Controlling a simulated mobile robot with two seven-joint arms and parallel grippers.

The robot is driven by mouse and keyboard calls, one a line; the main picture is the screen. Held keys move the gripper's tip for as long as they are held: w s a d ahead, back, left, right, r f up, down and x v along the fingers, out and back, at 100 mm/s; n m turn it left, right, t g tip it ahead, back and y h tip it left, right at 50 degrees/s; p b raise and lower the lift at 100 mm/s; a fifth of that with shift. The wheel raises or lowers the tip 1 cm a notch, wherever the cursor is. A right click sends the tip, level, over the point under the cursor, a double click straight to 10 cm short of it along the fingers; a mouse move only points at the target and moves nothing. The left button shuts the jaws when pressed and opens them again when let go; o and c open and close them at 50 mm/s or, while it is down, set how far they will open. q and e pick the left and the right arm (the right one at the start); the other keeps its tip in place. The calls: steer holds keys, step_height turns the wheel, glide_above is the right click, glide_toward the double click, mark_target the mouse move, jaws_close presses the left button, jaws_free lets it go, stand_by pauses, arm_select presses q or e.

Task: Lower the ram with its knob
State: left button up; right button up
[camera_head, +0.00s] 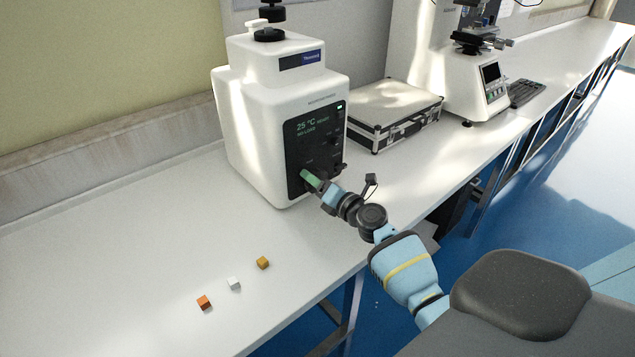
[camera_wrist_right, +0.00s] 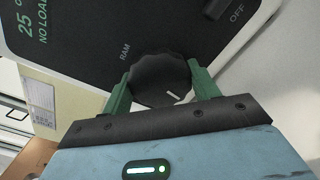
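A white tester (camera_head: 262,135) with a dark front panel stands on the bench in the head view. Its display reads 25 °C and NO LOAD. The dark round ram knob (camera_wrist_right: 160,80), beside the label RAM, shows in the right wrist view with a white mark near its lower right. My right gripper (camera_wrist_right: 160,72) has one green finger on each side of the knob, and both appear to touch it. In the head view the right gripper (camera_head: 310,180) is at the low part of the panel and hides the knob. My left gripper is not in view.
Small orange (camera_head: 204,302), white (camera_head: 234,284) and yellow (camera_head: 262,262) cubes lie on the bench at the front left. A silver case (camera_head: 393,108) lies right of the tester, with a second machine (camera_head: 440,65) and a keyboard (camera_head: 526,92) beyond.

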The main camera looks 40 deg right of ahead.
steer(key=c, duration=0.4)
